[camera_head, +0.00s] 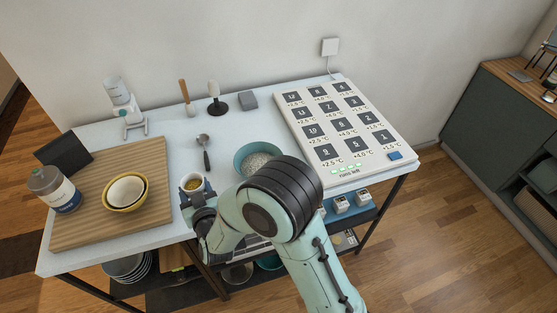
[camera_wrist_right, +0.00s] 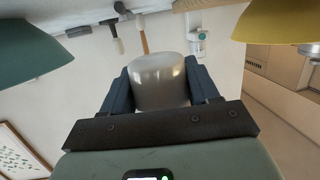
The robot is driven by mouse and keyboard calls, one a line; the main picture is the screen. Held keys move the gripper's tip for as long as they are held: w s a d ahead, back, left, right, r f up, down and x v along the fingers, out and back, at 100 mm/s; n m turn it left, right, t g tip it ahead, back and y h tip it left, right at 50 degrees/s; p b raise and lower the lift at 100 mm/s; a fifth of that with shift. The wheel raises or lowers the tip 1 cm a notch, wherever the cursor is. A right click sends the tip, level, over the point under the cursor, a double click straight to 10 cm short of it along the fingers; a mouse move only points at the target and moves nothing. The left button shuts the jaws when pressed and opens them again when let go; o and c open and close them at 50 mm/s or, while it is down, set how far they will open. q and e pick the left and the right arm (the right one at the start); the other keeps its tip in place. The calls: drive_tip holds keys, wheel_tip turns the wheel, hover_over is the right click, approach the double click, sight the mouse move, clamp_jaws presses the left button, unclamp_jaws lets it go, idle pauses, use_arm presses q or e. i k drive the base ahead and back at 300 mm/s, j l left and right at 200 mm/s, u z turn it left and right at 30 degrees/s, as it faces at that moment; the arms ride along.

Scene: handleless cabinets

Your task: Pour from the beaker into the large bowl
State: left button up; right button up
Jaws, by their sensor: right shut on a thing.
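The beaker (camera_head: 192,183), a small light cup with yellowish-brown contents, is between the fingers of my right gripper (camera_head: 198,194) near the table's front edge. My right gripper is shut on it; the beaker looks upright. In the right wrist view its pale grey, shiny side (camera_wrist_right: 160,84) shows between the two dark fingers. A teal bowl (camera_head: 240,160) with white grains in it stands to the right of the beaker, partly hidden by my right arm. The teal bowl also shows in the right wrist view (camera_wrist_right: 28,52). My left gripper is not in view.
A spoon (camera_head: 205,150) lies behind the beaker. A white panel with dark squares (camera_head: 310,150) lies at right. A dispenser (camera_head: 122,100) stands at the back.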

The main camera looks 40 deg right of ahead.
sight(252, 157)
drive_tip(key=k+l+z, duration=0.15)
drive_tip(key=z, duration=0.15)
drive_tip(key=k+l+z, duration=0.15)
drive_tip(key=l+z, duration=0.15)
drive_tip(key=i+l+z, duration=0.25)
drive_tip(key=i, duration=0.2)
